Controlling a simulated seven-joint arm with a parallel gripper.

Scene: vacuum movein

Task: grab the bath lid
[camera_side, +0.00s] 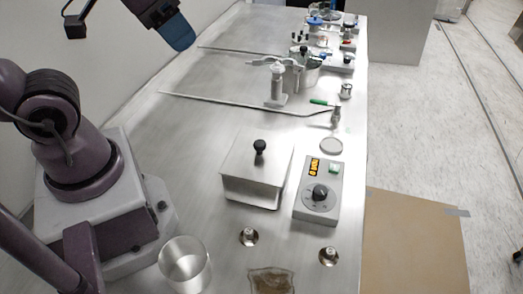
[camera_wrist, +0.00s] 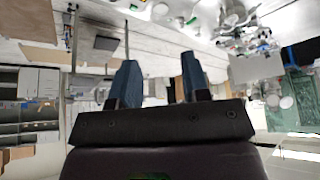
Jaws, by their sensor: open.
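A square metal bath lid (camera_side: 250,161) with a black knob (camera_side: 259,146) lies on top of a metal bath (camera_side: 248,193) near the middle of the bench in the side view. My gripper (camera_side: 180,40) is high up at the top of the side view, well apart from the lid, up and to the left of it. In the wrist view my gripper (camera_wrist: 160,58) shows two blue fingers spread apart with nothing between them. I cannot make out the lid for sure in the wrist view.
A control box (camera_side: 319,190) with a dial stands right of the bath. A thin metal rod (camera_side: 240,103) crosses the bench behind the bath, near a white stand (camera_side: 276,85) and a round pot (camera_side: 301,76). The bench left of the bath is clear.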

